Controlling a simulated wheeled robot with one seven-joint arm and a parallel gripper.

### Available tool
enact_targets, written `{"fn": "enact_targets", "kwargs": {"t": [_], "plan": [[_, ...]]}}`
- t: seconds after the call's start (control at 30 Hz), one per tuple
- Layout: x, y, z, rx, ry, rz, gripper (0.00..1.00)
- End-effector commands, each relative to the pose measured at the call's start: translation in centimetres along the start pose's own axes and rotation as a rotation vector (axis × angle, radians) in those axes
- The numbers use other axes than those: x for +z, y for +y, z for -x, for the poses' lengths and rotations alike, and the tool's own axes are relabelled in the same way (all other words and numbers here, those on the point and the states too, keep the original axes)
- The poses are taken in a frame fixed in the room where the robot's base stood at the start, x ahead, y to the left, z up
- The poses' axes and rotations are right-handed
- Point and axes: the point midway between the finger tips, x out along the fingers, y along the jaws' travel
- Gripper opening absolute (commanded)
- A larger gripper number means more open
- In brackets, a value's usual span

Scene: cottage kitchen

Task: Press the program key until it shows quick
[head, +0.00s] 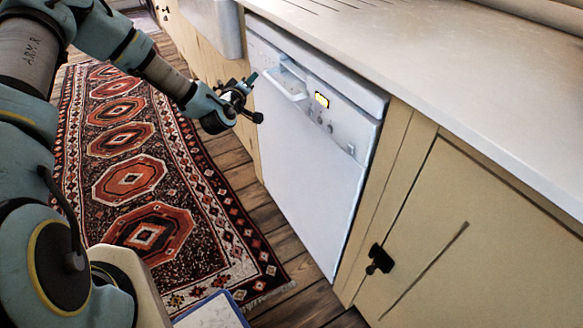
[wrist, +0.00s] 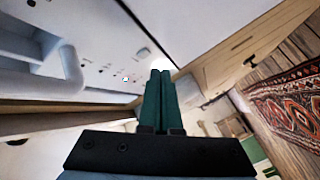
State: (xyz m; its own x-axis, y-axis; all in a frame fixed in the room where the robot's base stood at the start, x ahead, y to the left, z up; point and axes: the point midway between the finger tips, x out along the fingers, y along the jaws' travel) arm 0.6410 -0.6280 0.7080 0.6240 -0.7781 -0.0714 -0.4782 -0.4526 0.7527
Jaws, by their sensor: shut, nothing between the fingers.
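A white dishwasher (head: 306,165) is built in under the counter, its door shut. Its upper panel has a small lit yellow display (head: 322,99) with small round keys (head: 319,120) below it. The display text is too small to read, and I cannot tell which key is the program key. My gripper (head: 250,80) is shut and empty, in front of the panel and left of the display. In the wrist view the shut teal fingers (wrist: 161,80) point towards the panel (wrist: 108,55), which carries small dark marks and a coloured spot. I cannot tell whether they touch it.
The dishwasher's handle recess (head: 284,84) lies between my gripper and the display. A pale counter (head: 440,85) overhangs above. A cream cupboard (head: 480,240) with a black latch (head: 379,260) stands right. A patterned rug (head: 135,180) covers the floor left.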

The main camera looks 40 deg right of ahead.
Motion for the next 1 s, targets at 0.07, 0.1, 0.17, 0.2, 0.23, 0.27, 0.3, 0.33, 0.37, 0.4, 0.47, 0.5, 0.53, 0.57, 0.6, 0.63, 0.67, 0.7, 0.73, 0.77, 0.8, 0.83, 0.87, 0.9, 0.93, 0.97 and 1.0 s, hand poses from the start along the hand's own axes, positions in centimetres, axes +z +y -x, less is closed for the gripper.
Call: {"fn": "enact_targets", "kwargs": {"t": [0.07,0.1,0.17,0.2,0.23,0.27,0.3,0.33,0.37,0.4,0.47,0.5,0.53,0.57,0.6,0.63,0.67,0.7,0.73,0.77,0.8,0.83,0.87,0.9,0.93,0.97,1.0], "plan": [[-0.5,-0.4,0.6,-0.001,0.001,-0.001,0.00],[-0.7,-0.6,0.8,-0.001,0.000,-0.001,0.00],[-1.0,-0.9,1.2,-0.001,0.000,-0.001,0.00],[-1.2,-1.1,1.5,-0.001,0.000,-0.001,0.00],[-1.3,-1.3,1.7,-0.001,0.001,-0.001,0.00],[-1.5,-1.4,1.9,-0.001,0.001,-0.001,0.00],[-1.7,-1.6,2.2,-0.001,0.000,-0.001,0.00],[-1.8,-1.8,2.4,-0.001,0.001,-0.001,0.00],[-2.0,-1.9,2.6,-0.001,0.001,-0.001,0.00],[-2.1,-2.1,2.8,-0.001,0.001,-0.001,0.00],[-2.3,-2.3,3.1,0.000,0.001,-0.001,0.00],[-2.4,-2.4,3.3,0.000,0.001,-0.001,0.00],[-2.5,-2.4,3.4,0.000,0.000,-0.001,0.00],[-2.5,-2.5,3.4,0.000,0.000,-0.001,0.00],[-2.6,-2.5,3.5,0.000,0.000,-0.001,0.00],[-2.6,-2.5,3.5,0.001,0.000,-0.001,0.00],[-2.6,-2.5,3.5,0.001,0.000,0.000,0.00],[-2.6,-2.5,3.5,0.001,0.000,0.000,0.00],[-2.6,-2.5,3.5,0.001,0.000,0.000,0.00],[-2.6,-2.5,3.5,0.001,0.000,0.000,0.00],[-2.6,-2.5,3.5,0.001,0.000,0.000,0.00],[-2.6,-2.5,3.5,0.001,0.000,0.000,0.00],[-2.6,-2.5,3.5,0.000,0.000,0.000,0.00],[-2.6,-2.5,3.5,0.001,0.000,0.000,0.00],[-2.6,-2.5,3.5,0.000,0.000,-0.001,0.00],[-2.6,-2.5,3.5,0.000,0.000,0.000,0.00],[-2.6,-2.5,3.5,0.000,0.000,0.000,0.00]]}}
